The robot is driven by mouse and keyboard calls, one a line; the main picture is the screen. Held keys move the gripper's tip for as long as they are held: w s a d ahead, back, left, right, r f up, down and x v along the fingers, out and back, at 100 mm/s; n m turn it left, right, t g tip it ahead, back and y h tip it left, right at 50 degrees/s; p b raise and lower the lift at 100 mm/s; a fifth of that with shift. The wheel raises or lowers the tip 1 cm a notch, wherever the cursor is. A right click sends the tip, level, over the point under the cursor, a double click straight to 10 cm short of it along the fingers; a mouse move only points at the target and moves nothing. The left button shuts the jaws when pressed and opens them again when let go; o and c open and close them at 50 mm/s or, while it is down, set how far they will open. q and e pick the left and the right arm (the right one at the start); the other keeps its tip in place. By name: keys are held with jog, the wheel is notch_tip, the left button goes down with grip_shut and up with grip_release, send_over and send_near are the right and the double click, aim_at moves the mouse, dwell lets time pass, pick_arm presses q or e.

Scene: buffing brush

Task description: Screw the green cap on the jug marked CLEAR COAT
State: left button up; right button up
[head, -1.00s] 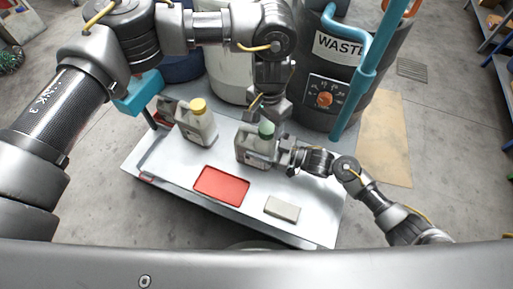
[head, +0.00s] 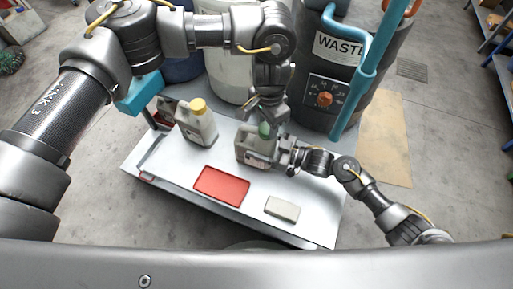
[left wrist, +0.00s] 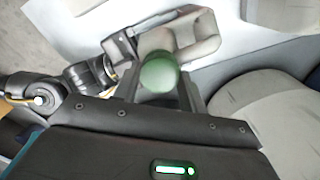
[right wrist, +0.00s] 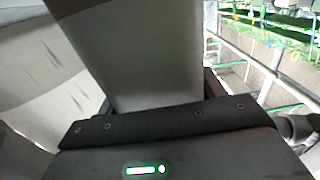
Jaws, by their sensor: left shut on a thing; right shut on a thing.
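The green cap (head: 265,129) sits at the top of a pale grey jug (head: 250,150) on the metal table. My left gripper (head: 264,122) comes from above and is shut on the cap. The left wrist view shows the cap (left wrist: 160,72) between the fingers, over the jug. I cannot tell how far the threads are engaged. My right gripper (head: 282,155) is shut on the jug from its right side. The right wrist view shows a pale jug wall (right wrist: 150,60) filling the jaws. The jug's marking is not readable.
A second jug (head: 197,125) with a yellow cap stands to the left. A red tray (head: 221,186) and a beige block (head: 282,207) lie in front on the table (head: 160,165). A dark drum marked WASTE (head: 330,75) stands behind, with a blue pipe (head: 361,72).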

pick_arm(q)
jog(key=m, duration=3)
jog(key=shift+f, duration=0.1)
jog(key=m, duration=1)
jog(key=o, duration=1.2)
